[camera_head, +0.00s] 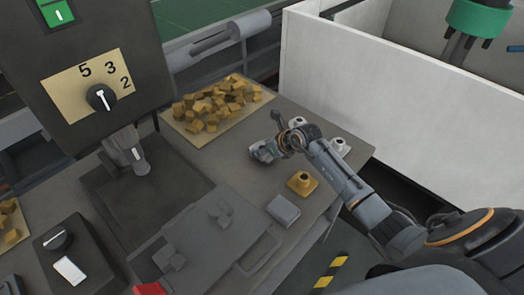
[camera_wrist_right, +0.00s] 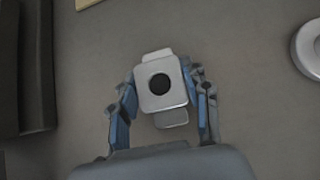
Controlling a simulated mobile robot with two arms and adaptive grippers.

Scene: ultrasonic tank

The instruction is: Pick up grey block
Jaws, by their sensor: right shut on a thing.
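The grey block (camera_wrist_right: 160,98), with a round black hole in its top face, sits between the blue-sided fingers of my right gripper (camera_wrist_right: 162,100) in the right wrist view. The fingers are shut on its two sides. I cannot tell whether the block touches the table. My left gripper is not in view.
A yellow holed block (camera_head: 302,183) and a grey box (camera_head: 284,210) lie nearer on the table. Other grey blocks (camera_head: 340,146) stand beside my right arm. Yellow pieces (camera_head: 215,103) lie on a tan mat. A dark machine (camera_head: 90,70) stands at left, a white wall (camera_head: 400,90) behind.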

